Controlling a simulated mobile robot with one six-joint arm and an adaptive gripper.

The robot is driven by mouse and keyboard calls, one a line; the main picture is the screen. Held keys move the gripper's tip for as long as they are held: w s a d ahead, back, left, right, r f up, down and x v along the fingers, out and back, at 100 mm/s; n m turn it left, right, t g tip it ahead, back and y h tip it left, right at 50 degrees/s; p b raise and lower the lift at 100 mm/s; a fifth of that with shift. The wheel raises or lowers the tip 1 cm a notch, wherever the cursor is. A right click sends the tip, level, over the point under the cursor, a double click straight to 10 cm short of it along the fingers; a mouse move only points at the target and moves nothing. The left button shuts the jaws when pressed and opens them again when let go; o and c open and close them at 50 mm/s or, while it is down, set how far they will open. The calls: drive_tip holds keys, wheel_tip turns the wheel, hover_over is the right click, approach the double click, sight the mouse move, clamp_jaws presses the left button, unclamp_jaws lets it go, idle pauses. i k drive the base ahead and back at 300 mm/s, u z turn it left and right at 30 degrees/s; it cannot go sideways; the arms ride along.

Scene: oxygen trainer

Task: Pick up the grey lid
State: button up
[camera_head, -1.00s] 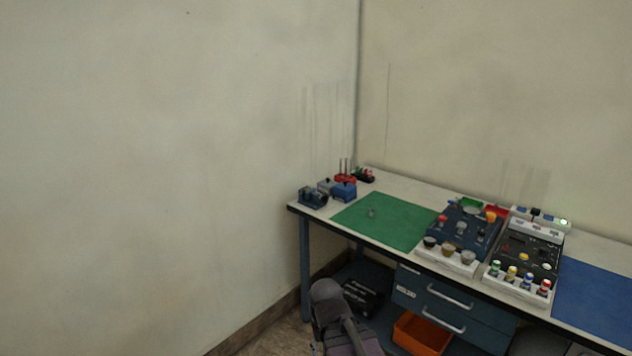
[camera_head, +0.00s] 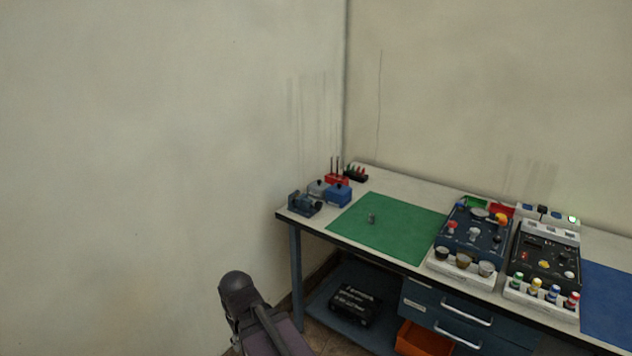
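A white holder (camera_head: 446,265) at the front of a dark blue panel carries three round pieces in a row: a black one (camera_head: 442,253), a tan one (camera_head: 464,259) and a light grey one (camera_head: 487,269). The grey one at the right end looks like the grey lid, but it is too small to be sure. Part of my arm shows at the bottom; my gripper's fingers are not in view.
The workbench (camera_head: 415,187) stands in the corner against the walls. The green mat (camera_head: 400,235) is mostly clear. A black panel (camera_head: 545,250) with coloured knobs stands right of the blue panel. Drawers (camera_head: 440,305), an orange bin (camera_head: 424,340) and a black case (camera_head: 353,305) are below.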

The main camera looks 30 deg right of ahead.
sight(317, 184)
drive_tip(key=z, duration=0.45)
drive_tip(key=i, duration=1.05)
drive_tip(key=z, duration=0.6)
